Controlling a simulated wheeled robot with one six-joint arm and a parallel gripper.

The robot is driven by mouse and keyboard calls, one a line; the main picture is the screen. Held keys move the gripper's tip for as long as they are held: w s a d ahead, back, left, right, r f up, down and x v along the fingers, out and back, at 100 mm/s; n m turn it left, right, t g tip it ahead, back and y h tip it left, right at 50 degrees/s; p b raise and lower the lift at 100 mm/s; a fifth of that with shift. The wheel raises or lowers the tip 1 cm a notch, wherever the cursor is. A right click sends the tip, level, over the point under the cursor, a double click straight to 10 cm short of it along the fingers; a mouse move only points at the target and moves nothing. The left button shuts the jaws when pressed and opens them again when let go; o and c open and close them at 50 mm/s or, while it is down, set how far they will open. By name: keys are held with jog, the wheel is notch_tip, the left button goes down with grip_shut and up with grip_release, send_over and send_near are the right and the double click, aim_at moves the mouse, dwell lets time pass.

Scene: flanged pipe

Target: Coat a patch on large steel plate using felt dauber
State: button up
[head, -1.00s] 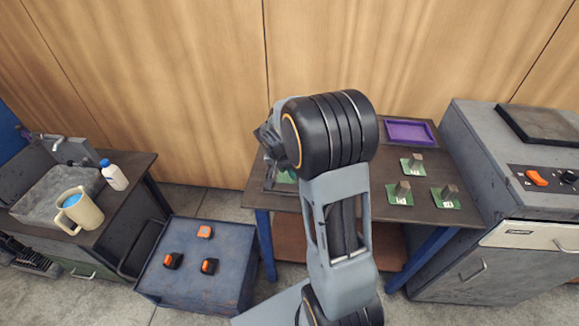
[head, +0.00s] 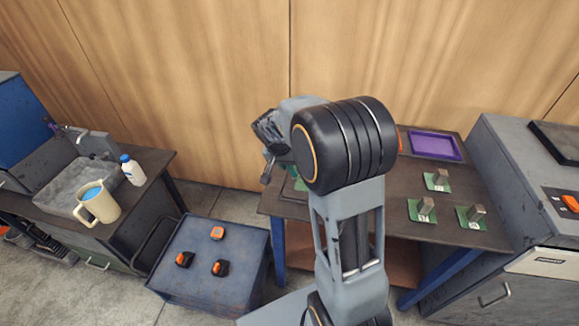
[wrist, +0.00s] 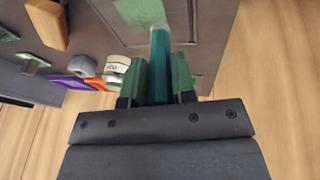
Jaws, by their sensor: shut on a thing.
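My gripper (wrist: 160,82) is shut on a teal, rod-shaped tool, which looks like the felt dauber (wrist: 160,50). Its far end points toward the work table in the wrist view. A flat dark grey piece, likely the large steel plate (wrist: 206,25), lies beyond, with a green patch (wrist: 140,12) near the tool's tip. I cannot tell whether the tip touches it. In the head view my gripper (head: 268,150) is left of my arm's black joint, above the left part of the work table (head: 400,185). My arm hides much of that area.
A purple tray (head: 435,145) and several metal blocks on green pads (head: 424,208) are on the table's right. A white-capped container (wrist: 116,67) shows in the wrist view. A blue cart (head: 220,245) with orange-black items, a pitcher (head: 98,203) and a bottle (head: 132,170) are left.

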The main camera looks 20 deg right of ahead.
jog(key=shift+r+p, duration=1.25)
jog(key=shift+r, duration=1.1)
